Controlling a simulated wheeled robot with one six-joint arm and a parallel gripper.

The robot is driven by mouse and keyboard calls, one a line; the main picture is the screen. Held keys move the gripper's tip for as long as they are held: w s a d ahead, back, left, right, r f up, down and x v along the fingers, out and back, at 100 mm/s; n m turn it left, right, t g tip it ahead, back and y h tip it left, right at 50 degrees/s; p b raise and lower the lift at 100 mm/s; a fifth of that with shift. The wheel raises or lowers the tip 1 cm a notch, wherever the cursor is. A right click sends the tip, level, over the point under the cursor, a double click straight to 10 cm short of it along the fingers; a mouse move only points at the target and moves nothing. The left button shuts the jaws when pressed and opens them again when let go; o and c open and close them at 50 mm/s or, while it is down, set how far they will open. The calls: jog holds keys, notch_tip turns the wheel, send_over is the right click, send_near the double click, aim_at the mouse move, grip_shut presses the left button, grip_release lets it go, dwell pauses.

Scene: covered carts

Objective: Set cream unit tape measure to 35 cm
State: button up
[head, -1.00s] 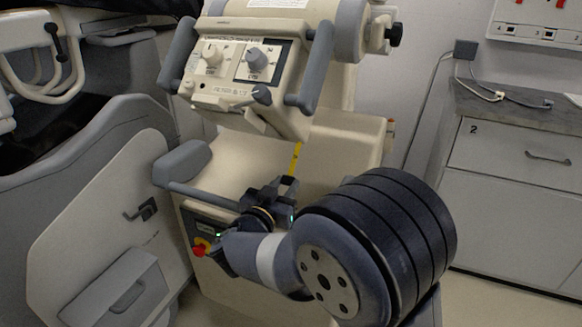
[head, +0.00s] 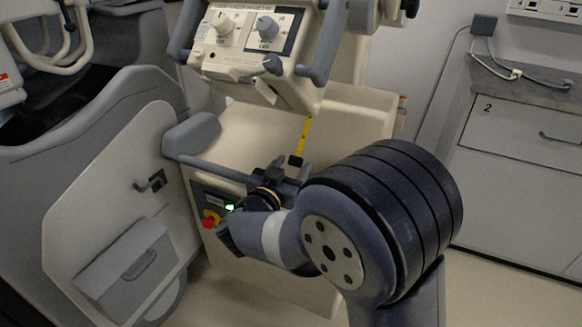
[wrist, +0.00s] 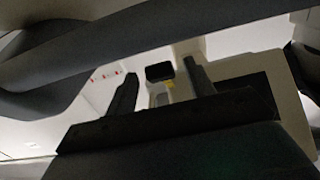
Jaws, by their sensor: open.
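The cream unit (head: 345,125) stands ahead with a control panel on its upper part. A yellow tape (head: 304,135) hangs from under the panel and ends in a dark tab (head: 296,160). I cannot read its markings. My gripper (head: 290,170) is open, just below the tab in the head view. In the wrist view my gripper (wrist: 160,67) has its two dark fingers apart, with the dark tab (wrist: 160,73) showing between them, seemingly beyond the tips. The fingers do not appear to touch the tab.
A grey handle bar (head: 215,170) runs across the unit's front left, close to my gripper. A red button (head: 211,219) and a green light sit below it. A covered cart (head: 105,185) stands left. A drawer cabinet (head: 505,170) stands right, with floor between.

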jog(key=p+v, duration=0.2)
jog(key=v, duration=0.8)
jog(key=shift+s, duration=0.35)
jog(key=shift+w+a, duration=0.1)
jog(key=x, duration=0.4)
jog(key=r+b+x, duration=0.1)
jog(key=x, duration=0.3)
jog(key=r+x, duration=0.1)
jog(key=x, duration=0.3)
jog(key=shift+w, duration=0.15)
jog(key=shift+w+d+r, duration=0.25)
jog(key=shift+w+r, duration=0.2)
jog(key=shift+w, duration=0.05)
